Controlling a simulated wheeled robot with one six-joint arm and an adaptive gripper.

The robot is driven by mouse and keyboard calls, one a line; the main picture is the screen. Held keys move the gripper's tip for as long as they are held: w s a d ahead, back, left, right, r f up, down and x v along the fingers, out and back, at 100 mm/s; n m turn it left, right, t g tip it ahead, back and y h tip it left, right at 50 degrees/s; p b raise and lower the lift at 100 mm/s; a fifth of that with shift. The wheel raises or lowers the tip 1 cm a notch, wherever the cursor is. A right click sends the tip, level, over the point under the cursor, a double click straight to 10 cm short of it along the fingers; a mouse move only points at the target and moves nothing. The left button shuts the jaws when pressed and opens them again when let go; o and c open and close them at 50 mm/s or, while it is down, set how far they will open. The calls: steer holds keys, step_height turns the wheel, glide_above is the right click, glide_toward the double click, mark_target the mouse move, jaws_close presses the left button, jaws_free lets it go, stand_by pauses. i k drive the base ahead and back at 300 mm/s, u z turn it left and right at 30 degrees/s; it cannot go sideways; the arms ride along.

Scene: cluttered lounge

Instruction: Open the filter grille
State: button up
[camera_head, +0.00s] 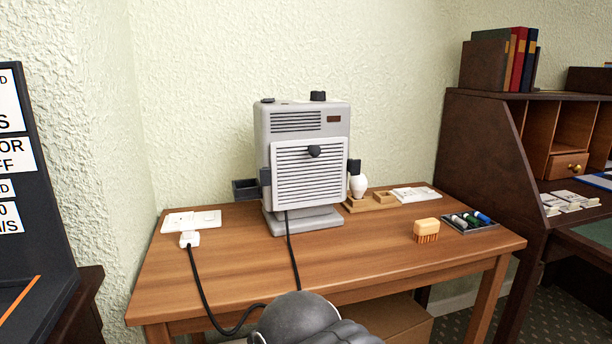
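The filter grille (308,181) is a white slatted panel on the lower front of a grey box-shaped appliance (262,128). It sits closed against the front, as far as I can see. A dark round knob (314,151) sticks out near its top edge. Dark blocks flank the grille, one at the left side (265,177) and one at the right side (354,167). The appliance stands upright on a grey base on the wooden table. Rounded dark grey parts of my arm show at the bottom centre; my gripper's fingers are not visible.
On the table (335,263) are a white socket plate (191,221), a white plug (189,239) with black cable, a brush (426,230), a tray of small cylinders (470,222) and a white vase (358,186). A dark desk (477,140) stands right. The table's front middle is mostly clear.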

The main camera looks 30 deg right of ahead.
mark_target(308, 172)
steer(key=z, duration=1.4)
steer(key=k, duration=0.85)
steer(key=u, duration=1.2)
steer(key=i, duration=0.5)
steer(key=u, duration=0.05)
